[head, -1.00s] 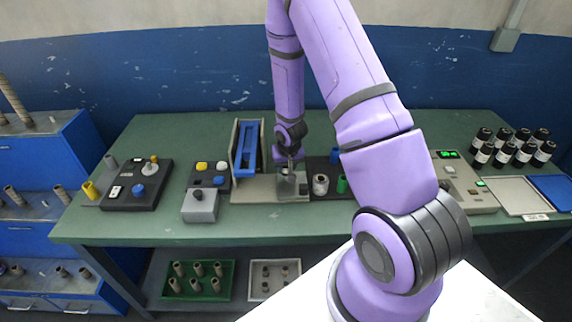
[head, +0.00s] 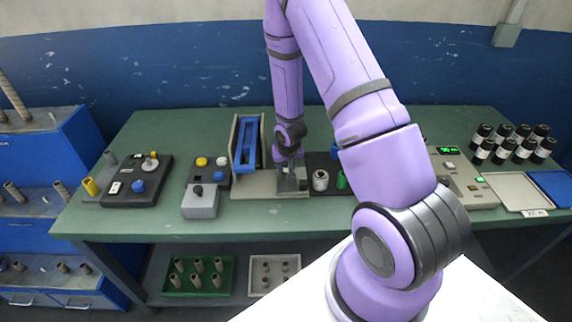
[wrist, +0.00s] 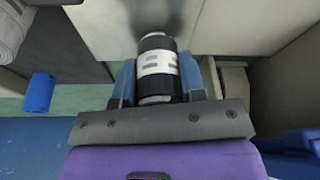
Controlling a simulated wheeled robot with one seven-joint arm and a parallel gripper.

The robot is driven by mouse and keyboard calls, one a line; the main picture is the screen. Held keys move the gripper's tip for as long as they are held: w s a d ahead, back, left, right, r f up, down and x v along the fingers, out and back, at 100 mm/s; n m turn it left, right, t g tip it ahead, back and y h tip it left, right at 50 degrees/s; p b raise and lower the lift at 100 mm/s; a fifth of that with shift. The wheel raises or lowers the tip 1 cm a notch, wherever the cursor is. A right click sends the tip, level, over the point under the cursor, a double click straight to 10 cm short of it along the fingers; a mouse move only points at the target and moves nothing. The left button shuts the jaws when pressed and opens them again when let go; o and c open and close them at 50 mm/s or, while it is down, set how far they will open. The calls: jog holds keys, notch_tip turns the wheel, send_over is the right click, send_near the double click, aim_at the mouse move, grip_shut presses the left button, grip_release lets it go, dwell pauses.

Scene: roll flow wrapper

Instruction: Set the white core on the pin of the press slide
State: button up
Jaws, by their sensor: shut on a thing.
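My gripper (wrist: 158,88) is shut on a short cylinder (wrist: 158,62) with black ends and a broad white band with grey marks. Its blue fingertips press both sides. I cannot tell whether this is the white core. In the head view my gripper (head: 289,167) is low over the pale press base (head: 262,186), just right of the blue press frame (head: 245,145). The pin is not visible, so I cannot tell whether the cylinder touches it. A pale cylinder (head: 320,180) stands on the dark plate to the right; it also shows at the wrist view's upper left (wrist: 10,32).
A blue cylinder (wrist: 40,92) and a green one (head: 341,182) are near the pale cylinder. Button boxes (head: 200,200) stand left of the press. Black jars (head: 510,143) and a pale tray (head: 514,195) are at the right. The green tabletop (head: 160,135) is bare behind the left devices.

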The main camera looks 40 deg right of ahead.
jog(key=shift+f, duration=0.1)
dwell(0.3)
jog(key=o, duration=1.5)
jog(key=shift+c, duration=0.2)
jog(key=shift+r, duration=4)
